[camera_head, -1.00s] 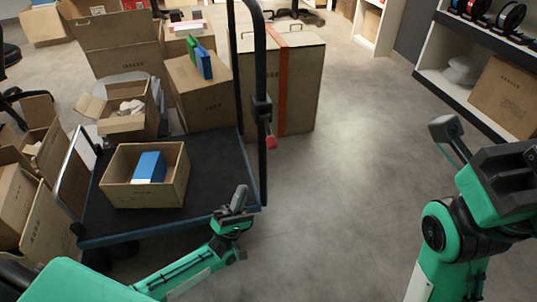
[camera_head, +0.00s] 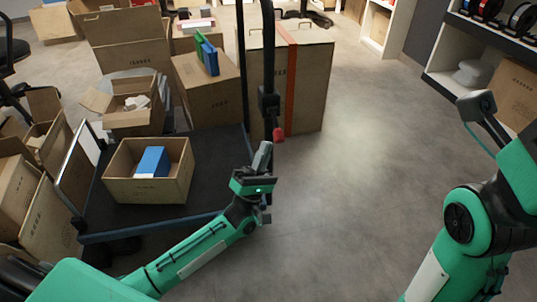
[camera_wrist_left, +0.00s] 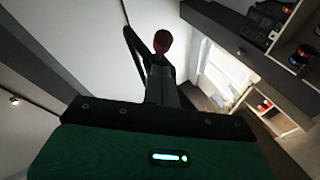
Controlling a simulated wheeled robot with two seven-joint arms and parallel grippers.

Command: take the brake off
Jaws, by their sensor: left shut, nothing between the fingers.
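A small red knob (camera_head: 279,135) sits on a dark lever by the black bracket (camera_head: 268,101) on the cart's upright handle post (camera_head: 268,50). The red knob also shows in the left wrist view (camera_wrist_left: 162,42), just beyond my fingertips. My left gripper (camera_head: 264,148) is shut and empty, just below and left of the knob. I cannot tell whether it touches the lever. My right gripper (camera_head: 478,106) is at the far right, away from the cart; its jaws are not clear.
The dark cart deck (camera_head: 220,165) carries an open carton (camera_head: 122,190) with a blue box (camera_head: 153,161) inside. More cartons (camera_head: 210,92) stand behind. A tall box with an orange strap (camera_head: 291,90) stands behind the post. The floor to the right is clear; shelves line the right.

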